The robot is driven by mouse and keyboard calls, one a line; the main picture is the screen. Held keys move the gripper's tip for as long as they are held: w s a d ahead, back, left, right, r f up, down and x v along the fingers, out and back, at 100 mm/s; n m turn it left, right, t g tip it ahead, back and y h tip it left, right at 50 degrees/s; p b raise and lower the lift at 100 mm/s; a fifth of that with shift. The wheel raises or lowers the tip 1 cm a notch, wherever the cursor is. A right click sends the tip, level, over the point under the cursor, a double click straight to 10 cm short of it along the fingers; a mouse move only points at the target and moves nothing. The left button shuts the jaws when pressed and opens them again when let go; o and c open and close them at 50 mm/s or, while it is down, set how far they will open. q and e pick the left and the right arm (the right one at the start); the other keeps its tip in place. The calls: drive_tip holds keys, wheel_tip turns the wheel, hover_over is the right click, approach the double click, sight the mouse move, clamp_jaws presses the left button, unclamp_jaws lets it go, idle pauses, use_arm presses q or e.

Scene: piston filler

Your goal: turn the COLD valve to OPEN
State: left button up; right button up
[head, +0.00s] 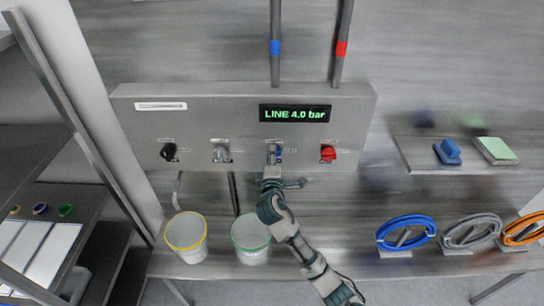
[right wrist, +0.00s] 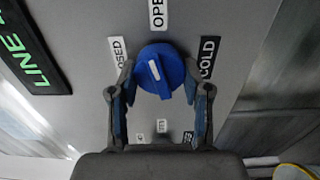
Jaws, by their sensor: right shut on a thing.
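The COLD valve is a blue round knob (right wrist: 160,72) with a white pointer mark, on the grey panel (head: 200,105). In the right wrist view its mark tilts up and left, between the CLOSED label (right wrist: 118,52) and the OPEN label (right wrist: 157,15), nearer OPEN. The COLD label (right wrist: 208,55) is at its right. My right gripper (right wrist: 160,92) is shut on the knob, one finger on each side. In the head view the right gripper (head: 272,157) covers much of the knob. My left gripper is not in view.
A black knob (head: 169,152), a grey knob (head: 221,153) and a red knob (head: 328,153) share the panel. The display (head: 295,113) reads LINE 4.0 bar. Below stand a yellow-rimmed bucket (head: 187,245) and a green-rimmed bucket (head: 250,246). Coiled hoses (head: 406,232) lie at right.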

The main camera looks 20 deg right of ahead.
drive_tip(key=shift+f+m, duration=0.15)
drive_tip(key=shift+m, duration=0.6)
drive_tip(key=shift+f+m, duration=0.15)
drive_tip(key=shift+m, duration=0.6)
drive_tip(key=shift+f, duration=0.1)
drive_tip(key=o, duration=1.1)
drive_tip(key=shift+o, duration=0.3)
drive_tip(key=shift+r, duration=0.2)
drive_tip(key=v, duration=1.2)
